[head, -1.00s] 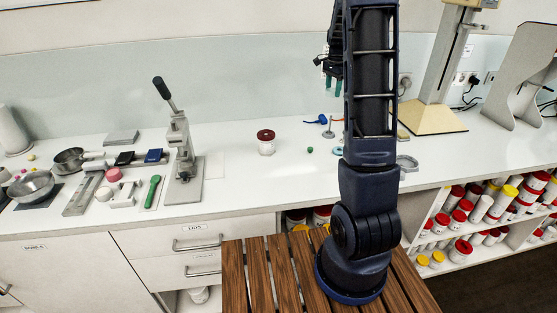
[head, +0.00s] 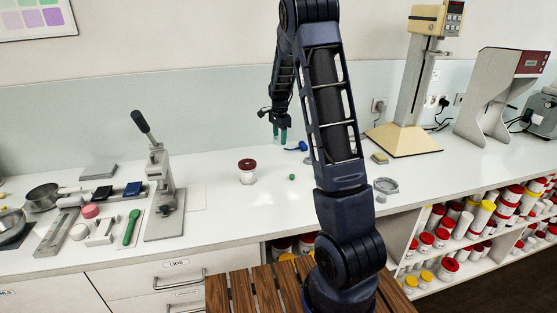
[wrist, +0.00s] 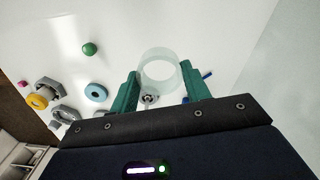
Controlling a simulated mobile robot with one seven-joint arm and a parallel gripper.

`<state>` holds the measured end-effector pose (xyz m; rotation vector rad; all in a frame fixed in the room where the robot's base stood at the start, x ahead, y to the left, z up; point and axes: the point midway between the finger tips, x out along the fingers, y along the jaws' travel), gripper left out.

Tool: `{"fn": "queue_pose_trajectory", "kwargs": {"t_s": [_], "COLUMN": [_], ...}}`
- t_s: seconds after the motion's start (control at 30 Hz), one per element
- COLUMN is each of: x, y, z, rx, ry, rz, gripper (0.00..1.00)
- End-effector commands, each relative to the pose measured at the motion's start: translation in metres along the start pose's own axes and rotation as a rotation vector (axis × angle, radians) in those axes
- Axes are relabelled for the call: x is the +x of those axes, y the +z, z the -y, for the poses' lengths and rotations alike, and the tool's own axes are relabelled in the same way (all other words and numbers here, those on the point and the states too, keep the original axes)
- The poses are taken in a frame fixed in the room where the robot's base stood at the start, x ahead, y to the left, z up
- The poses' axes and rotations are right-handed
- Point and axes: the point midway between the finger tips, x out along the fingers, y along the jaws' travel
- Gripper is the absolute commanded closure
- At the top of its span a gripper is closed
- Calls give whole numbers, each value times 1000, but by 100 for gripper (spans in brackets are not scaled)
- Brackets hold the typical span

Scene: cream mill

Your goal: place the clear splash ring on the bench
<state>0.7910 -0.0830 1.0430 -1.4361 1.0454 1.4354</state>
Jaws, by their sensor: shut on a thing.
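The clear splash ring (wrist: 158,86) is a short see-through tube, seen in the wrist view between the two teal fingers of my gripper (wrist: 161,70). The gripper is shut on it, with a finger on each side. In the head view my gripper (head: 280,134) is over the back part of the white bench (head: 225,222), fingers pointing down. The ring cannot be made out there. I cannot tell how far above the bench top it is held.
A green ball (wrist: 89,48), a pale blue ring (wrist: 96,92) and a yellow ring (wrist: 38,101) lie near my gripper. A red-lidded jar (head: 247,173) and a lever press (head: 164,190) stand left. A beige-based stand (head: 403,139) is right. Bench between jar and press is mostly clear.

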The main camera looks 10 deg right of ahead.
Motion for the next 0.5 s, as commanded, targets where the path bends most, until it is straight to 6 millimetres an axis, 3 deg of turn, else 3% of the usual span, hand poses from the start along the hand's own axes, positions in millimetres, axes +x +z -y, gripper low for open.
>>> {"fn": "queue_pose_trajectory", "kwargs": {"t_s": [0.2,0.5], "x": [45,67], "y": [0,0], "z": [0,0], "rx": [-1,-1], "ry": [3,1], "rz": [1,1], "gripper": [74,74]}}
